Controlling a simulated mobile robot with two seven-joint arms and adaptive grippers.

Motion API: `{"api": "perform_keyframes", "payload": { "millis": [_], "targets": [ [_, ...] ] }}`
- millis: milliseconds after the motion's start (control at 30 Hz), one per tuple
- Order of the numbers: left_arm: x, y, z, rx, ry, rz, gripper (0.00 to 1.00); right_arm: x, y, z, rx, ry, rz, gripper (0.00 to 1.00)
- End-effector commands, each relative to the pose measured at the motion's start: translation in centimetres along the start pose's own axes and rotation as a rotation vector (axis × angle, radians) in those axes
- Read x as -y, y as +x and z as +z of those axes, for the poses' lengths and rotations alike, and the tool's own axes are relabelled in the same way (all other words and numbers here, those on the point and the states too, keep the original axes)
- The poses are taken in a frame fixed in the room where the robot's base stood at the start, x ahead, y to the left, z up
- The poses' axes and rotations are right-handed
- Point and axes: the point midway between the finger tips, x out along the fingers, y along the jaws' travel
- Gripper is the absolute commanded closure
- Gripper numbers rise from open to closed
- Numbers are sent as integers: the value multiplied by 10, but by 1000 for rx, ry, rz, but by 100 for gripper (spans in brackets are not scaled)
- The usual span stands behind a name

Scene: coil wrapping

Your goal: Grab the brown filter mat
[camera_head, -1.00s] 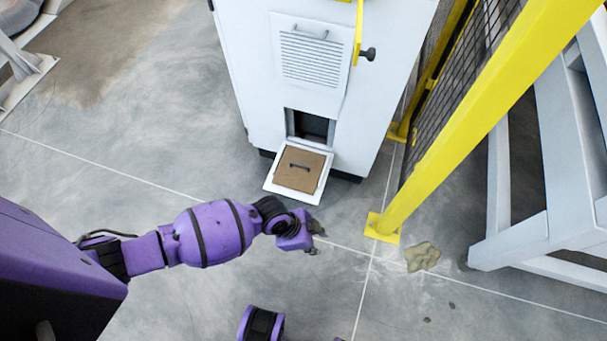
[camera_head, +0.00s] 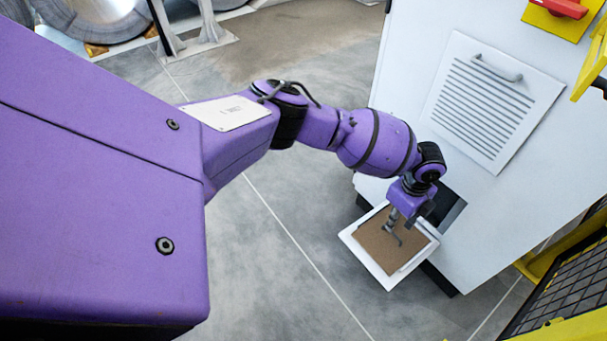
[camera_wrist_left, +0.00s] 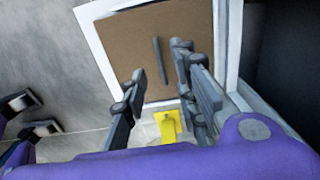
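The brown filter mat (camera_head: 377,246) is a flat brown square with a thin grey bar handle (camera_wrist_left: 161,61). It lies in a tilted white-framed tray (camera_head: 358,248) at the foot of the white machine. My left gripper (camera_head: 394,226) is right over the mat and hides part of it. In the left wrist view the left gripper (camera_wrist_left: 160,78) is open, its fingers on either side of the handle with gaps visible. Whether the fingertips touch the mat I cannot tell. What looks like my right gripper (camera_wrist_left: 32,115) shows at the wrist view's left edge, its fingers apart and empty.
The white machine (camera_head: 400,95) with a louvred panel (camera_head: 487,103) rises behind the tray. A yellow-framed mesh fence (camera_head: 565,300) stands at the lower right. Bare concrete floor (camera_head: 265,265) lies left of the tray. Coil stands (camera_head: 200,45) are at the back left.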

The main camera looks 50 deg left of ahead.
Motion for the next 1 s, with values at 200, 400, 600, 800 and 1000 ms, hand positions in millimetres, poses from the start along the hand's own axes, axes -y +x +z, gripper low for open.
{"api": "perform_keyframes", "payload": {
  "millis": [200, 400, 600, 800, 1000],
  "targets": [
    [1, 24, -5, -1, 1, -2, 73, -2, 10, 7, 13, -14, -2, 60],
    [0, 52, -8, -2, 1, -2, 73, -1, 25, 14, 29, -24, -8, 60],
    [1, 52, -8, -3, 1, -6, 73, -1, 27, 4, 12, -36, -13, 60],
    [1, 52, -8, -2, 1, -5, 92, -2, 27, 3, 9, -39, -14, 60],
    [0, 52, -8, -2, 1, -5, 100, -2, 26, 6, 14, -37, -13, 60]
  ]
}}
